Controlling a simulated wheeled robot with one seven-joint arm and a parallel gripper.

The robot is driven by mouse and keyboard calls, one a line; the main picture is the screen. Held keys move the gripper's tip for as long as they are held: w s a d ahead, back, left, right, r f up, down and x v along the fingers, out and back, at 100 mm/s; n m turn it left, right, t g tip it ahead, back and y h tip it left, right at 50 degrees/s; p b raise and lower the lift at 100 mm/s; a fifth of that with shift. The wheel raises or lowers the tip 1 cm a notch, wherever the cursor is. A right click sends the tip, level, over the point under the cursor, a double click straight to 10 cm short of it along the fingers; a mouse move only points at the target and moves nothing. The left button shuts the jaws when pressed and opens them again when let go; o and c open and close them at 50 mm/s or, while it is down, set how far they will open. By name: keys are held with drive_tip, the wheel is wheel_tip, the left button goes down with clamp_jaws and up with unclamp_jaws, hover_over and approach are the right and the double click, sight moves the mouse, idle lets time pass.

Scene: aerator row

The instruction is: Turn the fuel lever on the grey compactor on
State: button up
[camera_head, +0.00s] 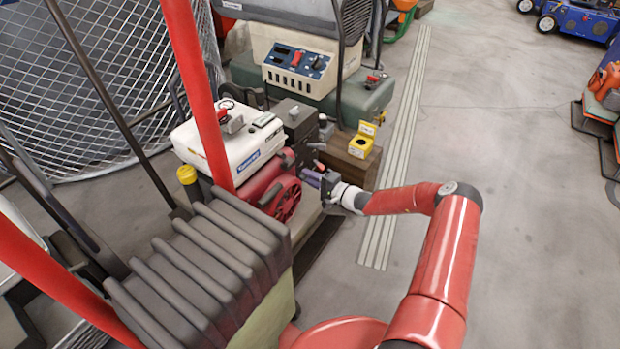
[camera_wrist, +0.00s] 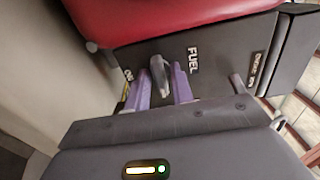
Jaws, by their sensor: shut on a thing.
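The fuel lever (camera_wrist: 160,75) is a small grey lever beside a "FUEL" label (camera_wrist: 194,60) on a dark panel in the wrist view. My gripper (camera_wrist: 161,92) has its two purple fingers on either side of the lever and is shut on it. In the head view my gripper (camera_head: 316,179) is at the side of an engine with a white tank (camera_head: 228,140) and a red housing (camera_head: 270,180). I take this as the compactor's engine. The lever is hidden there. A small label, apparently "ON" (camera_wrist: 128,75), is left of the lever in the wrist view.
A yellow box (camera_head: 361,142) on a brown block and a green machine (camera_head: 355,100) stand behind the engine. A ribbed grey bellows (camera_head: 205,262) is in front.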

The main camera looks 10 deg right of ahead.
drive_tip(key=m, duration=0.4)
drive_tip(key=shift+m, duration=0.4)
drive_tip(key=m, duration=0.4)
drive_tip(key=shift+m+b, duration=0.3)
drive_tip(key=shift+b, duration=0.1)
drive_tip(key=m, duration=0.4)
drive_tip(key=shift+f, duration=0.1)
drive_tip(key=shift+m, duration=2.1)
drive_tip(key=o, duration=0.7)
